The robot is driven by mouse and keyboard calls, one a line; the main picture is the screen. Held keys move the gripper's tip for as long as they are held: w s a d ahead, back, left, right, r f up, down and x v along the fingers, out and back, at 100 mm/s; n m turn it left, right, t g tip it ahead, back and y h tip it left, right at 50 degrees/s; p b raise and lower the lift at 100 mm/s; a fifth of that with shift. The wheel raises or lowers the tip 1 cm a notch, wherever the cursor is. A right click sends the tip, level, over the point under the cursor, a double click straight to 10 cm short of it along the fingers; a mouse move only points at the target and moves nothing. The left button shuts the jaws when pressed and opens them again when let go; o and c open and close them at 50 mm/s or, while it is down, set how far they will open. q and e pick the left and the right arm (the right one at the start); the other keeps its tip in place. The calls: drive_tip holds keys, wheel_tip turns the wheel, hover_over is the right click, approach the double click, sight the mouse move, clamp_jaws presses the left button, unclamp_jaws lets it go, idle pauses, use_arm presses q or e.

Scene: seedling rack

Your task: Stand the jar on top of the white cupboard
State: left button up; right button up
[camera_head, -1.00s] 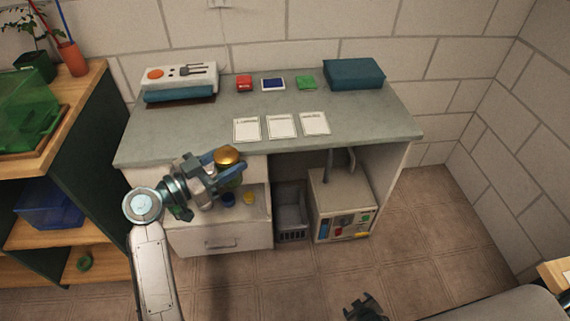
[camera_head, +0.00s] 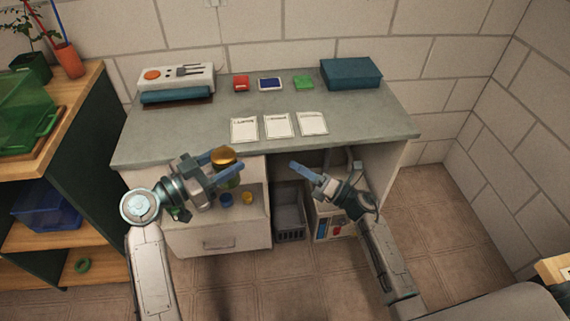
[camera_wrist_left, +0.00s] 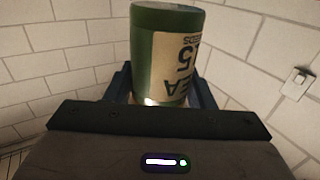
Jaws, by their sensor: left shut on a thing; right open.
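The jar is green with a gold lid (camera_head: 223,156). My left gripper (camera_head: 222,172) is shut around it and holds it in front of the desk's left part. In the left wrist view the green jar (camera_wrist_left: 150,25) sits between the fingers, and its pale label with large lettering appears upside down. A small whitish cabinet (camera_head: 350,225), perhaps the white cupboard, stands on the floor under the desk's right side. My right gripper (camera_head: 325,170) is open and empty in front of it, hiding much of its top and front.
The grey desktop (camera_head: 200,140) holds white cards (camera_head: 278,126), a teal box (camera_head: 351,73), small coloured items and a device (camera_head: 172,77). A grey crate (camera_head: 289,220) stands beside the cabinet.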

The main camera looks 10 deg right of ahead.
drive_tip(key=s+a+r+n+g+y, duration=0.1)
drive_tip(key=s+a+r+n+g, duration=0.25)
drive_tip(key=n+g, duration=0.35)
drive_tip(key=s+a+r+n+g, duration=0.2)
drive_tip(key=r+n+g, duration=0.25)
drive_tip(key=n, duration=0.55)
drive_tip(key=a, duration=0.3)
drive_tip(key=w+a, duration=0.1)
drive_tip(key=a, duration=0.7)
drive_tip(key=shift+w+a+r, duration=0.2)
drive_tip(key=shift+w+a, duration=0.05)
drive_tip(key=shift+w, duration=0.1)
drive_tip(key=c, duration=1.1)
use_arm(q)
drive_tip(key=o, duration=1.2)
drive_tip(key=shift+a, duration=0.1)
